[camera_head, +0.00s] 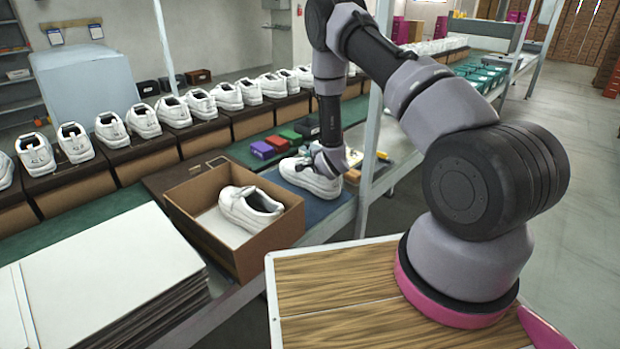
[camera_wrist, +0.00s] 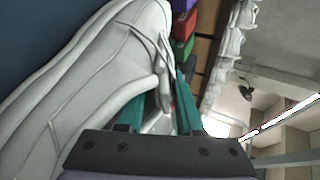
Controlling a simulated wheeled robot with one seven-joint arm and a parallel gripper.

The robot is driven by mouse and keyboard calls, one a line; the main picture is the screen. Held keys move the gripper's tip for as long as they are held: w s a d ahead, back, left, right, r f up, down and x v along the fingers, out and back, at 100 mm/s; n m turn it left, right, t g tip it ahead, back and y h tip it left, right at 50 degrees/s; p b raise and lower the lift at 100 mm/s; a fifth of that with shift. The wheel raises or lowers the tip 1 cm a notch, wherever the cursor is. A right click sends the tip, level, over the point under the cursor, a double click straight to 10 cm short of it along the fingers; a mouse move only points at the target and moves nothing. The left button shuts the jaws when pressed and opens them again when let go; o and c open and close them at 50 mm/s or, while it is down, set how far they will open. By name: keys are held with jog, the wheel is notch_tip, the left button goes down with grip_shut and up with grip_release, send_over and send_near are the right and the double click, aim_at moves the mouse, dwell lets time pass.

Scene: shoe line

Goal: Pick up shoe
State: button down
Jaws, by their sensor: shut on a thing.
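A white shoe (camera_head: 309,178) sits on a blue mat (camera_head: 323,206) at the right of the open cardboard box. It fills the left of the wrist view (camera_wrist: 75,85). My gripper (camera_head: 326,155) is at the shoe's upper part. In the wrist view its two teal fingers (camera_wrist: 158,108) are at the shoe's collar, shut on it; the exact contact is partly hidden. In the head view the shoe looks to be resting on the mat or just above it; I cannot tell which. Another white shoe (camera_head: 250,211) lies inside the open cardboard box (camera_head: 213,243).
A row of white shoes (camera_head: 172,111) stands on brown boxes behind. Small purple (camera_head: 262,150), red and green boxes lie behind the mat. A metal post (camera_head: 365,200) stands close to the right of the held shoe. A stack of white sheets (camera_head: 110,275) is at the front left.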

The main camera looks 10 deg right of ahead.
dwell(0.7)
notch_tip(320, 180, up, 9)
jog(key=shift+d+r, duration=0.1)
jog(key=shift+r, duration=0.1)
jog(key=s+d+r+m+h, duration=0.2)
jog(key=s+d+r, duration=0.75)
jog(key=s, duration=0.35)
jog(key=w+a+f, duration=0.3)
jog(key=w, duration=0.1)
jog(key=w+a+f+n+y, duration=0.1)
jog(key=w+a+f, duration=0.2)
jog(key=w, duration=0.1)
jog(key=w+a+f+n+y, duration=0.1)
jog(key=w+a+f, duration=0.2)
jog(key=w, duration=0.2)
jog(key=shift+a, duration=0.35)
jog(key=shift+f, duration=4.7)
jog(key=shift+f, duration=0.2)
